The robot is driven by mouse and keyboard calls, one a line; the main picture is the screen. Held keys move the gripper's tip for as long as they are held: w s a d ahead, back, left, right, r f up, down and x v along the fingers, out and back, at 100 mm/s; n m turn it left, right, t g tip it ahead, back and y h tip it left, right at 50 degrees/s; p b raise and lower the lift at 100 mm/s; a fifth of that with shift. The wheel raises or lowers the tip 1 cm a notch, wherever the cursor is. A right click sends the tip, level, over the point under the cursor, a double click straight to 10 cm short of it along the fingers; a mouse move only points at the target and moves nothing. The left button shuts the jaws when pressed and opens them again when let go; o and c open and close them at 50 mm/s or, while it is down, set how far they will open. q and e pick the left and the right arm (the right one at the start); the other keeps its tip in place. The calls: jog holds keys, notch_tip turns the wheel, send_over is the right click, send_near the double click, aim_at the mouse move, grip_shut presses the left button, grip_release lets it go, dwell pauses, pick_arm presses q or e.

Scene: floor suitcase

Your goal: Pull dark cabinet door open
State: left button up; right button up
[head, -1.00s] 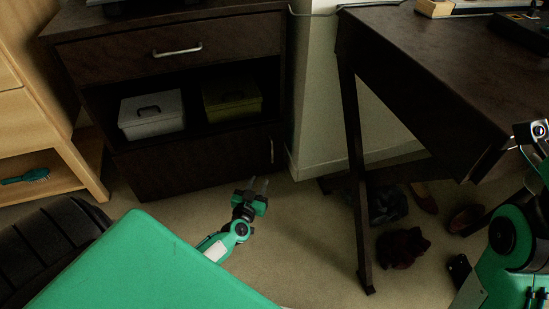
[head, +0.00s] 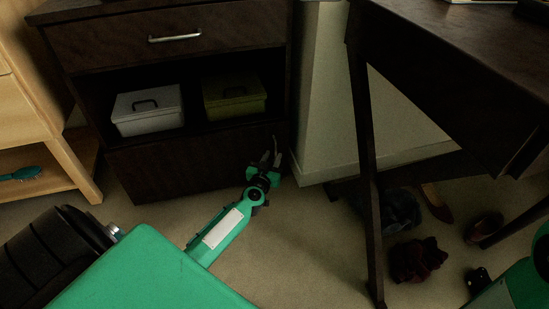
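The dark cabinet (head: 78,62) stands at the back left, with a top drawer, an open shelf and a low door (head: 180,166). The door looks closed. Its thin vertical handle (head: 274,143) is at the door's right edge, partly hidden by my gripper. My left gripper (head: 271,157) is in front of the handle, pointing at it, with its two fingers apart. I cannot tell whether the fingers touch or surround the handle.
A white box (head: 148,112) and an olive box (head: 234,100) sit on the open shelf. A dark desk (head: 450,75) stands at the right, its slanted leg (head: 367,170) near the cabinet. Shoes (head: 484,228) and dark red cloth (head: 418,260) lie under it.

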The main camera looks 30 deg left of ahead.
pick_arm(q)
jog(key=shift+b+x, duration=0.45)
jog(key=shift+x, duration=1)
grip_shut()
